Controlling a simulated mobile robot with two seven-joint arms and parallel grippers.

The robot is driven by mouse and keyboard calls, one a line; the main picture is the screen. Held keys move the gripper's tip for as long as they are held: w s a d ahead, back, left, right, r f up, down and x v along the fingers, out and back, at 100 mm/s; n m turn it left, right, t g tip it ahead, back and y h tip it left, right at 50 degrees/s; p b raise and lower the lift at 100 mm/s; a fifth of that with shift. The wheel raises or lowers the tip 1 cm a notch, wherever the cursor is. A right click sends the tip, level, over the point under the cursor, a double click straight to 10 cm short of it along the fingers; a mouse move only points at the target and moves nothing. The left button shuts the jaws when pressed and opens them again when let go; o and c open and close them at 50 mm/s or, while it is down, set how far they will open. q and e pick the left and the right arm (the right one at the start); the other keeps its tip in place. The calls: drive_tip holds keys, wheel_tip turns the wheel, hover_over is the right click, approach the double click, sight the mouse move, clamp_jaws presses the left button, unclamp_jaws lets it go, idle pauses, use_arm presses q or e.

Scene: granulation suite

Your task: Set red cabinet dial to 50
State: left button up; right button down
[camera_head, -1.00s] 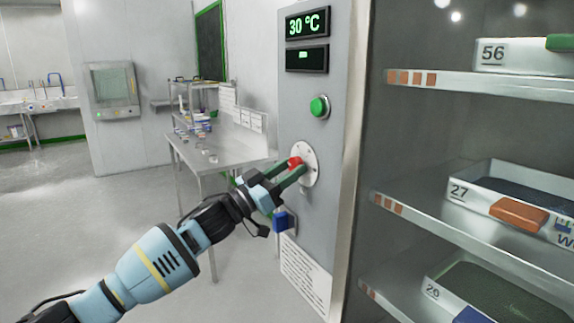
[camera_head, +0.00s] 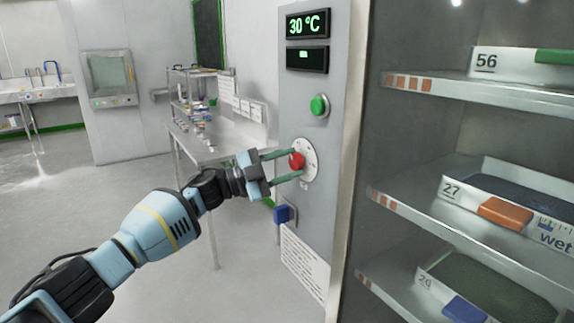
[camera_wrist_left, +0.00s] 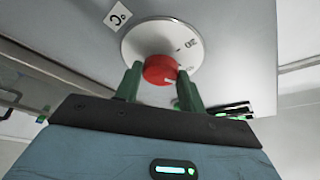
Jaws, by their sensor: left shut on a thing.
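The red dial (camera_head: 297,160) sits on a round white plate (camera_head: 311,160) on the grey cabinet panel (camera_head: 305,208). My left gripper (camera_head: 294,164) has its green fingers on either side of the dial, one above and one below in the head view, and is shut on it. The left wrist view also shows the red dial (camera_wrist_left: 160,69) between the fingertips, in front of the marked white plate (camera_wrist_left: 150,40). The upper display (camera_head: 307,24) reads 30 °C. My right gripper is not in view.
A green button (camera_head: 319,105) is above the dial, and a blue part (camera_head: 282,214) sticks out below it. Open shelves with labelled trays (camera_head: 500,210) stand to the right. A steel table (camera_head: 215,150) is behind my left arm.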

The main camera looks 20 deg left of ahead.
use_arm(q)
drive_tip(key=m, duration=0.2)
drive_tip(key=m+g, duration=0.1)
drive_tip(key=m, duration=0.1)
drive_tip(key=m+g+y, duration=0.1)
drive_tip(key=m, duration=0.2)
drive_tip(key=shift+r+p, duration=0.3)
drive_tip(key=shift+p, duration=0.05)
drive_tip(key=m+g+y+p, duration=0.1)
drive_tip(key=m, duration=0.3)
drive_tip(key=shift+y, duration=0.4)
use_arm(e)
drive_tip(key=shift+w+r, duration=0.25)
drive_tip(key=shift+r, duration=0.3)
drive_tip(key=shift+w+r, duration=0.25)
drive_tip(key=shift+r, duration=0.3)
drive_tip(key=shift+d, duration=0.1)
use_arm(q)
drive_tip(key=o, duration=1)
drive_tip(key=shift+c, duration=0.2)
drive_tip(key=v, duration=0.7)
drive_tip(key=shift+s+a, duration=0.15)
drive_tip(key=shift+a, duration=0.25)
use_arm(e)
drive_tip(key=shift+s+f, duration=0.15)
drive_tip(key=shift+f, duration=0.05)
